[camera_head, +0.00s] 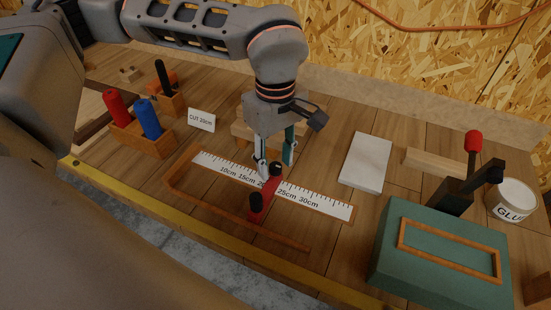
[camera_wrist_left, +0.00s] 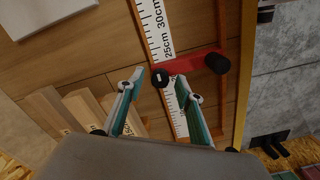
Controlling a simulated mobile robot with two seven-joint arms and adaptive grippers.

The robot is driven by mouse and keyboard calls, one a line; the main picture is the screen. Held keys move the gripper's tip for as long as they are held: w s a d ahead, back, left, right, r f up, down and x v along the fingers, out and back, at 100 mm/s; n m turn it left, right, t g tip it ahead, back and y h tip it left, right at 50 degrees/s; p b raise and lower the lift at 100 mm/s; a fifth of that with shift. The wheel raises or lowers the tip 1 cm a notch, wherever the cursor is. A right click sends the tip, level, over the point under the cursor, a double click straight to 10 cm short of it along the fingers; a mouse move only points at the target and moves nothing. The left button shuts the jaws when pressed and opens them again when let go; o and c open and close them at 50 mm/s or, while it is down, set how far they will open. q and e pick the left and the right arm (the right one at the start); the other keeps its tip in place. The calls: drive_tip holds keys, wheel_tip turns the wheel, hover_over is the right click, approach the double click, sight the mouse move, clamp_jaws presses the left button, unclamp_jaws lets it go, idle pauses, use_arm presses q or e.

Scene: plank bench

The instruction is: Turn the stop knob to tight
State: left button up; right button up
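The red stop (camera_head: 267,192) sits across the white ruler (camera_head: 320,199), between the 20 cm and 25 cm marks. It has a small black knob (camera_wrist_left: 160,79) at its ruler end and a larger black round piece (camera_wrist_left: 218,63) at its front end. No tight mark is readable. My left gripper (camera_head: 276,163) points down over the ruler end of the stop. Its fingers (camera_wrist_left: 159,82) are apart, one on each side of the small black knob; I cannot tell whether they touch it. The right gripper is in neither view.
A wooden holder (camera_head: 150,143) with red and blue handles and a "CUT 20cm" card (camera_head: 201,120) stand left. Wood pieces (camera_wrist_left: 80,108) lie behind the gripper. A white slab (camera_head: 366,161), green box (camera_head: 390,250) and glue tub (camera_head: 511,200) are right. A yellow strip (camera_head: 200,237) marks the front edge.

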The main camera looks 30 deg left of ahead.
sight(275, 166)
use_arm(q)
wheel_tip(275, 166, up, 12)
idle(0.5)
idle(0.5)
